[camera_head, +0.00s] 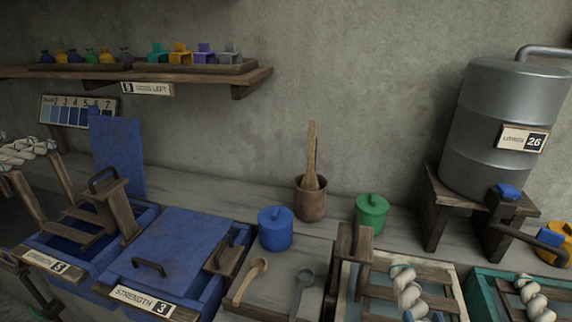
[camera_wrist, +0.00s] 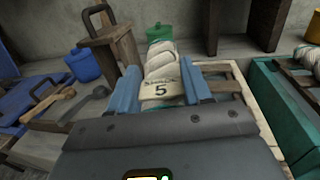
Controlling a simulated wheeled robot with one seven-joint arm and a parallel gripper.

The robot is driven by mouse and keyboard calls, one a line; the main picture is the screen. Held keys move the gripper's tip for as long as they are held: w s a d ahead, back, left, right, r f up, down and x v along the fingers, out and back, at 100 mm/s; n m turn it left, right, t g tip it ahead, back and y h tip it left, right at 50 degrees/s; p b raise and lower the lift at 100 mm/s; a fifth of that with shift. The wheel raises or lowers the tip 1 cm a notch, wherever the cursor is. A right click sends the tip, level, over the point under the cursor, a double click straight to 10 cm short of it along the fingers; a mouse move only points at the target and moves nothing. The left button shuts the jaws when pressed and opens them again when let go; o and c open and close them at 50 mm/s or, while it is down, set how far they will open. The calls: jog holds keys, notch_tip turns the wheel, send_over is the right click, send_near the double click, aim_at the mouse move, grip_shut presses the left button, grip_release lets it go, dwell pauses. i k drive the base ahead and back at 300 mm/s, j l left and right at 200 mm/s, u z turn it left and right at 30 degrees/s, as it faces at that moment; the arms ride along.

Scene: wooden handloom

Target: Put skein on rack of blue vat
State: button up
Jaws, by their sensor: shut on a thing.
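A twisted white skein (camera_head: 405,285) with a tag reading 5 shows at the lower right of the head view, over the slatted rack of a cream vat. In the wrist view the skein (camera_wrist: 162,66) sits between the blue fingers of my gripper (camera_wrist: 163,84), which is shut on it. Only the fingertips of my gripper (camera_head: 422,316) show in the head view. I cannot tell whether the skein touches the slats. At the left, one blue vat (camera_head: 48,262) stands open with a wooden rack (camera_head: 88,215) and its lid upright behind. Another blue vat (camera_head: 195,295), labelled STRENGTH 3, is covered by its lid (camera_head: 170,250).
A blue pot (camera_head: 275,228), a green pot (camera_head: 371,213) and a mortar (camera_head: 310,200) stand behind the vats. Two spoons lie between the blue and cream vats. A teal vat (camera_head: 490,290) with another skein (camera_head: 534,298) is at right, below a metal tank (camera_head: 500,130).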

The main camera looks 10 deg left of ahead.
aim_at(77, 212)
jog(key=j+z, duration=0.1)
jog(key=j, duration=0.3)
jog(key=k+j+z, duration=0.1)
jog(key=j, duration=0.3)
jog(key=i+j+u, duration=0.15)
jog(key=j+u, duration=0.15)
jog(key=j, duration=0.15)
jog(key=i+j+u, duration=0.3)
jog(key=j, duration=0.15)
jog(key=i+j+u, duration=0.15)
jog(key=j+u, duration=0.15)
jog(key=j, duration=0.1)
